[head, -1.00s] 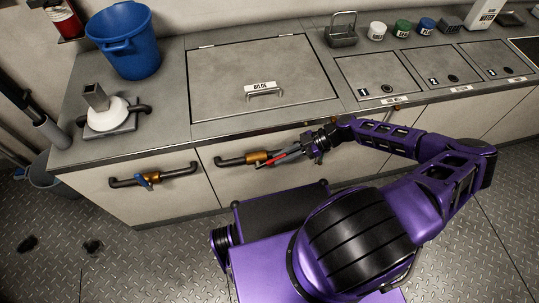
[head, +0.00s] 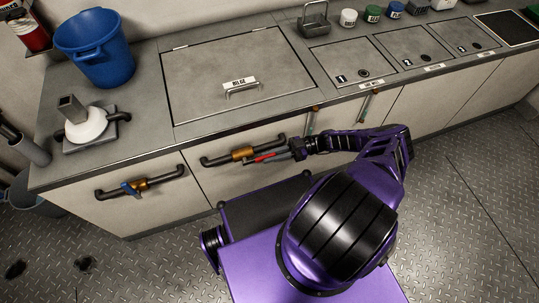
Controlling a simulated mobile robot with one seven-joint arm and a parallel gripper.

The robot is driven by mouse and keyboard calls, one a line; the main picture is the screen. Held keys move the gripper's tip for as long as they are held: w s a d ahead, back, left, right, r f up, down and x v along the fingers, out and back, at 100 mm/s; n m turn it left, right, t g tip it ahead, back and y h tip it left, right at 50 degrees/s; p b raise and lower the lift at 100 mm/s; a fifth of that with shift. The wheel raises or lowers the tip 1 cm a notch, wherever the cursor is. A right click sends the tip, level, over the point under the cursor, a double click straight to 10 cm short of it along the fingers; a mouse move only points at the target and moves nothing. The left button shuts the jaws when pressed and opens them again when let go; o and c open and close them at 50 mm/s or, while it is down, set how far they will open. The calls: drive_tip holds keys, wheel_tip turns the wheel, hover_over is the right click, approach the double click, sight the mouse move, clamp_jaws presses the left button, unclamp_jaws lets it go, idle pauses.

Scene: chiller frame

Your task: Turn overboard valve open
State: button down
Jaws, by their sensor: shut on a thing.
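A brass valve (head: 243,154) sits in a short dark pipe on the cabinet front below the bilge hatch. Its red lever (head: 265,158) points right, slightly below the line of the pipe. My gripper (head: 285,154) is shut on the outer end of the red lever, its jaws partly hard to make out. A second brass valve (head: 153,184) with a blue lever (head: 131,188) is on the cabinet front to the left, apart from my gripper. I see no readable label that says which valve is the overboard one.
The worktop holds a blue bucket (head: 97,48), a white round fitting (head: 86,125), and the hatch marked BILGE (head: 230,65). A wire caddy (head: 314,20) and several small jars stand at the back right. Metal floor (head: 450,210) is clear at right.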

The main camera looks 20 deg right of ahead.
drive_tip(key=shift+f, duration=0.3)
drive_tip(key=c, duration=0.9)
unclamp_jaws()
drive_tip(key=shift+o, duration=0.2)
drive_tip(key=shift+r, duration=0.1)
drive_tip(key=shift+r, duration=0.15)
